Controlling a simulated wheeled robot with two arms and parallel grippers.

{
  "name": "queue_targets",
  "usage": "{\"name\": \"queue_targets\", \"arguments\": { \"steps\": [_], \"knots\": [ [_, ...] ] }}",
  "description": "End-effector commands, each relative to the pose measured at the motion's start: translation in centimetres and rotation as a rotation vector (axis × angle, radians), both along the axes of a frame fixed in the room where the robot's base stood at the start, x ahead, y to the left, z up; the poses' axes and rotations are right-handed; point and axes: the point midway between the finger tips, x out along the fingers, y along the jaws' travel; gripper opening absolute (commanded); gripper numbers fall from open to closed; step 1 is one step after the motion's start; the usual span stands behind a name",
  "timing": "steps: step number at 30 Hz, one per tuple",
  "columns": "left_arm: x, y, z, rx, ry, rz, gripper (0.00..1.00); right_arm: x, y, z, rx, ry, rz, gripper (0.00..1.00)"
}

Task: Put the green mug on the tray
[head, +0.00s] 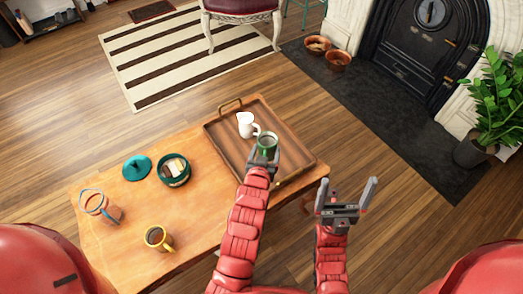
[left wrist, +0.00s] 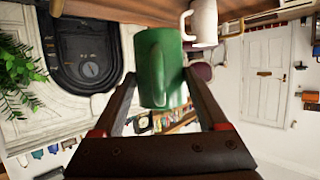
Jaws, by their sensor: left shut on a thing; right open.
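The green mug (head: 268,141) is over the right part of the wooden tray (head: 224,146), with its open top facing up. My left gripper (head: 263,157) is shut on it, with one finger on either side in the left wrist view, where the mug (left wrist: 160,62) appears upside down. I cannot tell whether its base touches the tray. My right gripper (head: 346,190) is open and empty, off the right front side of the table.
A white pitcher (head: 246,124) stands on the tray just left of the mug. The table (head: 200,215) also holds a yellow mug (head: 156,238), a teal lidless bowl (head: 174,170), its lid (head: 136,167) and a ringed item (head: 93,201). The tray's front left is bare.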

Motion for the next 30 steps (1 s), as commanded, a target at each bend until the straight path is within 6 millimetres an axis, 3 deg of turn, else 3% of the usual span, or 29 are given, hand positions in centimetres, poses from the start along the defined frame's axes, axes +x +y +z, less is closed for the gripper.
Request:
{"name": "queue_targets", "arguments": {
  "steps": [8, 18, 30],
  "knots": [
    [-0.1, -0.2, -4.9, 0.002, 0.003, -0.002, 0.00, 0.0, 0.0, -0.4, 0.000, 0.000, 0.000, 1.00],
    [0.0, -0.2, -9.3, 0.001, 0.002, -0.001, 0.00, 0.0, 0.0, -1.0, 0.000, 0.000, 0.000, 1.00],
    [0.0, -0.2, -10.0, 0.000, -0.004, -0.002, 0.00, 0.0, 0.0, -1.3, 0.000, 0.000, 0.000, 1.00]
  ]
}}
